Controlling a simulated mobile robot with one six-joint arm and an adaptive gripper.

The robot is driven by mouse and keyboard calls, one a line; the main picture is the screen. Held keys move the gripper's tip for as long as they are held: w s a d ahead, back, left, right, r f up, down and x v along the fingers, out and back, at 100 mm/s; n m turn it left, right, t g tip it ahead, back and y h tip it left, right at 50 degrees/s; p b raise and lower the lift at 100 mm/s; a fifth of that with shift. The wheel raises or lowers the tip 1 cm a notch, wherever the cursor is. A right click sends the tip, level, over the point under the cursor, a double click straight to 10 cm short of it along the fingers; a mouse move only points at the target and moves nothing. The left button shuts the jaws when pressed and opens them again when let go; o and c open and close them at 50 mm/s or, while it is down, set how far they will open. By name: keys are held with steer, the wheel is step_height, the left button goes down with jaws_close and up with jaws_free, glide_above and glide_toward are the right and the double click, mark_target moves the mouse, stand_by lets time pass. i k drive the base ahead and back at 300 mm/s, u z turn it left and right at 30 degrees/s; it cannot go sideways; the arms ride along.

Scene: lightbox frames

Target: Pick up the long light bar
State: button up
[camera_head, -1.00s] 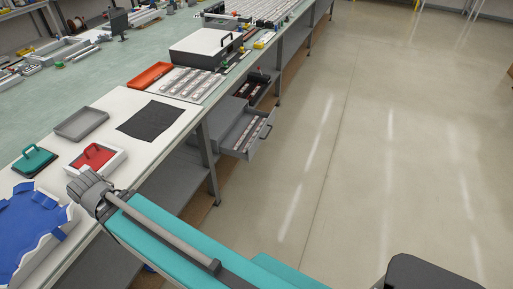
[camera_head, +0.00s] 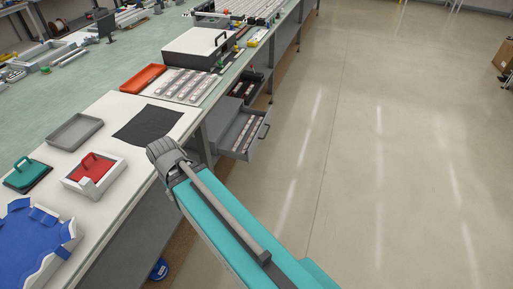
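Several pale bars lie on the far part of the bench, among them a light bar (camera_head: 72,57) at the upper left and light bars (camera_head: 136,15) at the top. I cannot tell which is the long light bar. An open grey drawer (camera_head: 259,145) under the bench holds pale strips (camera_head: 245,130). My teal arm reaches up from the bottom, and its grey end (camera_head: 167,154) is beside the bench's front edge. No fingers can be made out there, and no held thing shows.
On the bench are a blue tray (camera_head: 35,240), a white box with red handled part (camera_head: 94,171), a green handled block (camera_head: 27,173), a grey tray (camera_head: 75,132), a black cloth (camera_head: 148,124), an orange tray (camera_head: 143,77) and a white-topped case (camera_head: 197,45). Open floor lies right.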

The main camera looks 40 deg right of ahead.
mark_target(246, 146)
steer(key=z, duration=1)
steer(key=i, duration=1.05)
